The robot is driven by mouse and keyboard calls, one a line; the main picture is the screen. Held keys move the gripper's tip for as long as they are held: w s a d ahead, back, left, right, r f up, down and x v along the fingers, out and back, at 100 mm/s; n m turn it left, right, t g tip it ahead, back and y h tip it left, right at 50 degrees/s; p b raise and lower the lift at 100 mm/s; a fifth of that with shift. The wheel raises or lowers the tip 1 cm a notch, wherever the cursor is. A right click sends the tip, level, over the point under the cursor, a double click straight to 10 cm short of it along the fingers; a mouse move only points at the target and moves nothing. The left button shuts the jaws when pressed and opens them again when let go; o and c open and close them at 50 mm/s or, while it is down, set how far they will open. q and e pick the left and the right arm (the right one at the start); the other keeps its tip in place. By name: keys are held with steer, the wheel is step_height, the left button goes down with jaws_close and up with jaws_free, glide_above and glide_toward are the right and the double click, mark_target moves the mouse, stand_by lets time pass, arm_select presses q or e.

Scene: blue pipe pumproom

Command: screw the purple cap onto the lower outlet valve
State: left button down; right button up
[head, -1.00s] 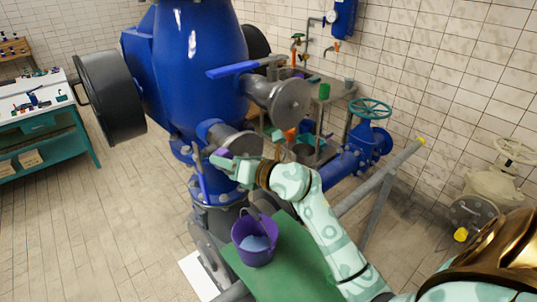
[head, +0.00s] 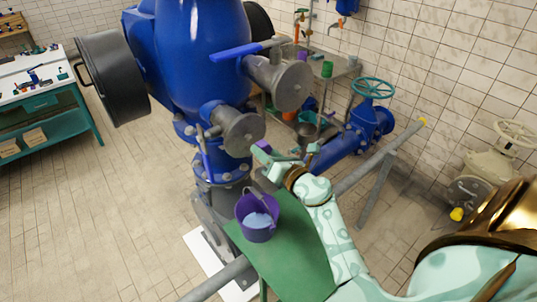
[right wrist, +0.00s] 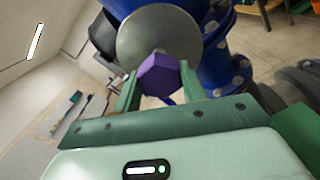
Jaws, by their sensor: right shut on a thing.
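The purple cap (head: 263,146) is held between the fingertips of my right gripper (head: 262,152), just right of and slightly below the lower outlet valve (head: 240,132). That valve is a grey metal outlet with a round flange, low on the blue vessel. In the right wrist view, the cap (right wrist: 160,74) is a purple hexagonal piece between the two green fingers of the gripper (right wrist: 157,88). A round grey disc (right wrist: 150,38) is behind it, overlapped by the cap; the gap between them is hard to judge. The left gripper is not in view.
The upper outlet (head: 285,83) with a blue lever (head: 238,51) sits above. A purple bucket (head: 257,233) holding something blue stands on a green surface (head: 292,262) below. A grey rail (head: 375,164) and a blue pipe with a teal handwheel (head: 373,87) are at right.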

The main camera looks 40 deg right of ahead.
mark_target(251, 138)
steer(key=w, duration=0.2)
steer(key=w+b, duration=0.1)
steer(key=w, duration=0.1)
steer(key=shift+w+a+r, duration=0.1)
steer(key=shift+w+a, duration=0.1)
steer(key=shift+w, duration=0.05)
stand_by(0.7)
steer(key=shift+w+r, duration=0.1)
steer(key=shift+r, duration=0.1)
steer(key=shift+c, duration=0.5)
stand_by(0.4)
